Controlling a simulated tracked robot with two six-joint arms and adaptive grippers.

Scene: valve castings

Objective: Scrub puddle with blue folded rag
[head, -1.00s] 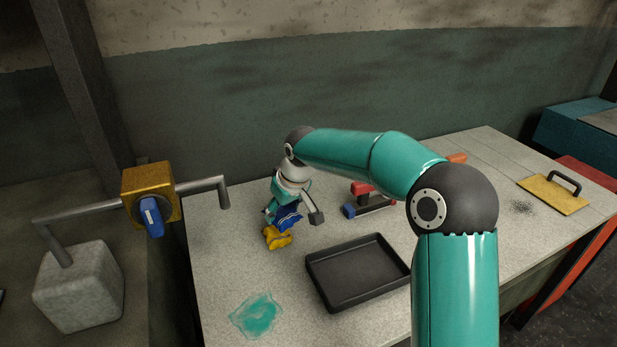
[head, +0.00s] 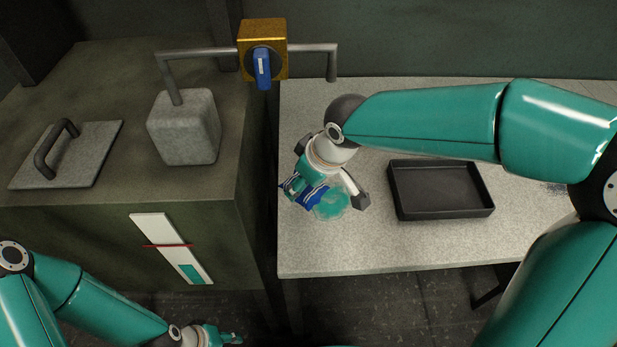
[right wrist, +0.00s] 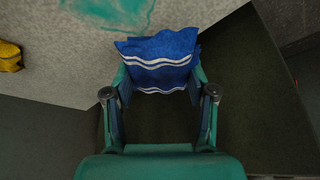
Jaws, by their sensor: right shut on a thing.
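The blue folded rag (head: 309,197) with white stripes is held in my right gripper (head: 306,188), low over the near left part of the pale bench. In the right wrist view the rag (right wrist: 160,57) sits between the fingertips. The green puddle (head: 331,204) lies right beside the rag in the head view, partly behind it. I cannot tell whether the rag touches the bench. My left gripper (head: 226,338) is low at the bottom edge, its fingers too small to judge.
A black tray (head: 398,208) stands right of the puddle. The bench front is clear.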

